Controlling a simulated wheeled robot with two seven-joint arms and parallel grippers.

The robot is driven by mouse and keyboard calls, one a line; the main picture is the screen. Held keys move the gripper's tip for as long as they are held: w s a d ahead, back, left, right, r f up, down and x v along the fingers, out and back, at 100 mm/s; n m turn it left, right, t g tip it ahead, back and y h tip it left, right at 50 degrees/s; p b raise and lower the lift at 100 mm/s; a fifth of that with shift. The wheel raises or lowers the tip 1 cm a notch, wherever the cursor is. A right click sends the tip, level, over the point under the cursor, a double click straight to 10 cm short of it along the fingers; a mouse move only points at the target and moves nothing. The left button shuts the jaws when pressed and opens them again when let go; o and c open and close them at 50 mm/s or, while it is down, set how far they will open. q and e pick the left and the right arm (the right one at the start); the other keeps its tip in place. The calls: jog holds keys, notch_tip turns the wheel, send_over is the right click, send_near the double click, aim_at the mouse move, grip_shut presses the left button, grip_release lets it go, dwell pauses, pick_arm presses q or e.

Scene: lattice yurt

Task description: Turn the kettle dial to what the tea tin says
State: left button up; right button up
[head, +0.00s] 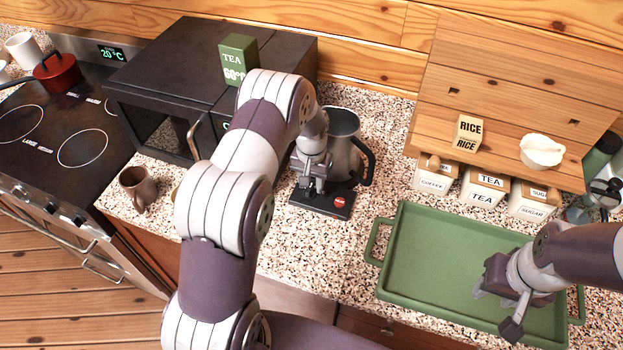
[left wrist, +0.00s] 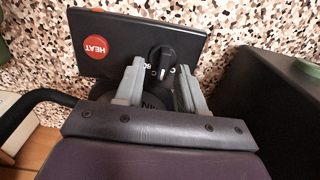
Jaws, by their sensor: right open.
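The green tea tin (head: 238,60) stands on the black microwave; its label reads TEA and what looks like 60°C. The grey kettle (head: 343,135) with a black handle stands at the back of its dark base (head: 325,203). The base also shows in the left wrist view (left wrist: 120,40), with a red HEAT button and a black dial (left wrist: 166,62) with a white pointer line; its scale marks are mostly hidden. My left gripper (head: 316,188) is at the base, its fingers (left wrist: 160,75) apart on both sides of the dial; contact is unclear. My right gripper (head: 497,300) is open above the green tray.
The green tray (head: 430,235) is empty at the right. A brown mug (head: 138,188) stands left of my left arm. Canisters (head: 484,188) and a wooden shelf stand behind the tray. The stove (head: 60,120) with a red pot is at far left.

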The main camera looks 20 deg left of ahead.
pick_arm(q)
jog(key=shift+s+f, duration=0.1)
jog(key=shift+f, duration=0.3)
jog(key=shift+s+a+f, duration=0.15)
jog(key=shift+a+f, duration=0.1)
jog(key=shift+d, duration=0.1)
jog(key=shift+c, duration=0.7)
jog(key=c, duration=0.5)
grip_shut()
pick_arm(e)
jog(key=shift+s+a+r, duration=0.15)
jog(key=shift+a+r, duration=0.1)
jog(key=shift+r, duration=0.05)
